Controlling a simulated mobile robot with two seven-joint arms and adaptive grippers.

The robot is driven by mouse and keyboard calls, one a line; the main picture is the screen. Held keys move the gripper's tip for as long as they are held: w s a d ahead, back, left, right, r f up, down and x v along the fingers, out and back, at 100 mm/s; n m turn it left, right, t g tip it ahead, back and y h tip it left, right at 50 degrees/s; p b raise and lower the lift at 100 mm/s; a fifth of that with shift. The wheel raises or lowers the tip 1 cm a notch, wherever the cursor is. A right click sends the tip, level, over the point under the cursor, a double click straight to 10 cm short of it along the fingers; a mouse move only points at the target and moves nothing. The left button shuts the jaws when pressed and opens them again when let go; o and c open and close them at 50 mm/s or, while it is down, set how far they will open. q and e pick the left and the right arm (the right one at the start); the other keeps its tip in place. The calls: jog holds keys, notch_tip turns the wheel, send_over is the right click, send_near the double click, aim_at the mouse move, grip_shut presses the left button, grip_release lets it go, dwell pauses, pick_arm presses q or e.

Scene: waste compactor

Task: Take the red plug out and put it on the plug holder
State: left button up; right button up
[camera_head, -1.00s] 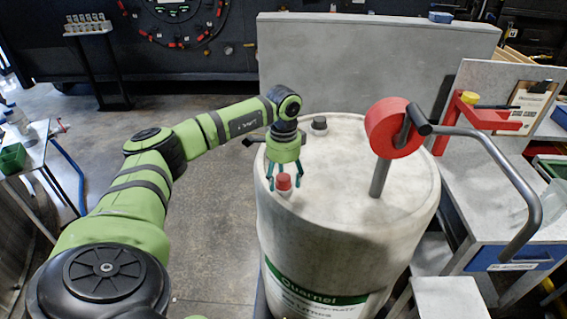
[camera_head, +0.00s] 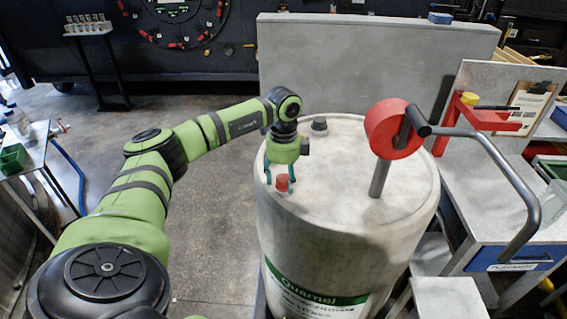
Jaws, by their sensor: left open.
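The red plug (camera_head: 282,183) sits upright in a pale fitting on top of the large pale drum (camera_head: 340,210), near its left front edge. My left gripper (camera_head: 280,180) reaches down from above, open, with its teal fingers on either side of the plug. I cannot tell whether the fingers touch it. The gripper's body hides part of the drum top behind the plug. A red bracket (camera_head: 500,121) with a yellow knob stands on the bench at the right; I cannot tell whether it is the plug holder. My right gripper is out of view.
A dark cap (camera_head: 319,126) stands on the drum behind my gripper. A red wheel (camera_head: 393,129) on a grey post, with a bent grey bar (camera_head: 515,185), stands to the right. A grey panel (camera_head: 380,65) rises behind.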

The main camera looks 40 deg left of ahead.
pick_arm(q)
jog(key=m, duration=0.6)
jog(key=shift+m, duration=0.3)
jog(key=m, duration=0.5)
jog(key=shift+m, duration=0.4)
grip_shut()
jog(key=shift+r+n+p, duration=0.15)
jog(key=shift+n+p, duration=0.25)
jog(key=shift+n, duration=0.8)
jog(key=shift+n+p, duration=0.35)
jog(key=shift+n, duration=1.05)
